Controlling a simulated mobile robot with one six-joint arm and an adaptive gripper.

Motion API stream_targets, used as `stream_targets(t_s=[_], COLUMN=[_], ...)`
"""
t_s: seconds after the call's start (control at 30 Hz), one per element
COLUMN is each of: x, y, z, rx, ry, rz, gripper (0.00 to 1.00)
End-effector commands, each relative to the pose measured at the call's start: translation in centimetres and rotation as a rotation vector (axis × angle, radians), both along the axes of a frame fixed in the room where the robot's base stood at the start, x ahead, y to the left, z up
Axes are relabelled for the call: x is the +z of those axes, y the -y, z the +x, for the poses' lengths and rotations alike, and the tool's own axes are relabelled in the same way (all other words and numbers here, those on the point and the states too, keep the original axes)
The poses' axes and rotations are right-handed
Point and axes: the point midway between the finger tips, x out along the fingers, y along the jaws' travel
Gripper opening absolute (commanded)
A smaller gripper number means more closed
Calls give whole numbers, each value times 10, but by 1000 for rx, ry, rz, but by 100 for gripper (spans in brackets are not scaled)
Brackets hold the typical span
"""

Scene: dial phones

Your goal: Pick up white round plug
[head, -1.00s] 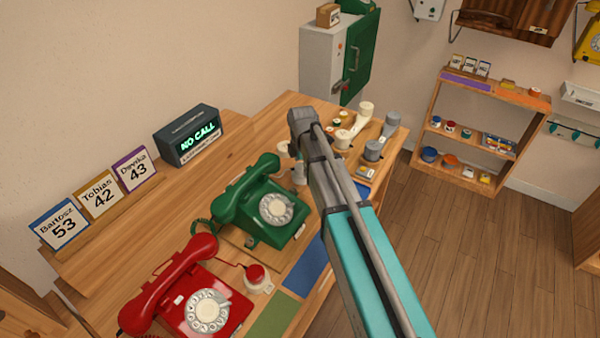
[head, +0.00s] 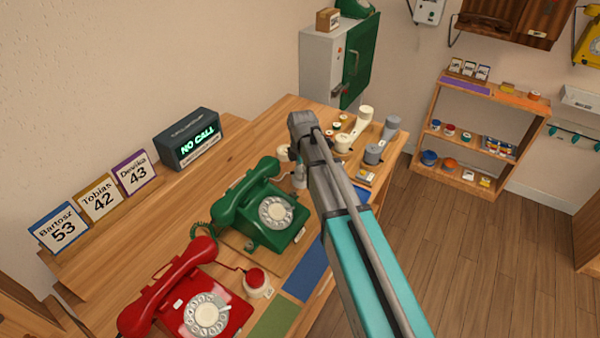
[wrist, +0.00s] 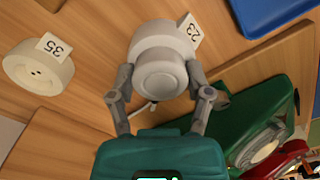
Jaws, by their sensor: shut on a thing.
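The white round plug (wrist: 160,80) is in the middle of the wrist view, seated on or just over a wider white round socket with a "23" tag (wrist: 160,40). My gripper (wrist: 161,72) has one finger on each side of the plug and is shut on it. I cannot tell whether the plug is still in contact with the socket. In the head view my arm hides most of the plug, and part of a pale socket (head: 300,180) shows beside the green phone.
A second white socket with two holes and a "35" tag (wrist: 38,70) is to the left in the wrist view. The green phone (head: 262,205) stands close by, with a red phone (head: 185,300) in front.

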Motion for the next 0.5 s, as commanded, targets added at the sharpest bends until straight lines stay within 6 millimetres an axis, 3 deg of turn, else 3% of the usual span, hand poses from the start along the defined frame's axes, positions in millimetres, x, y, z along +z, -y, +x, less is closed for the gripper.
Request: stream_targets(t_s=[0.5], x=[5], y=[-1], z=[1], rx=[1], ry=[2], rz=[1], gripper=[26])
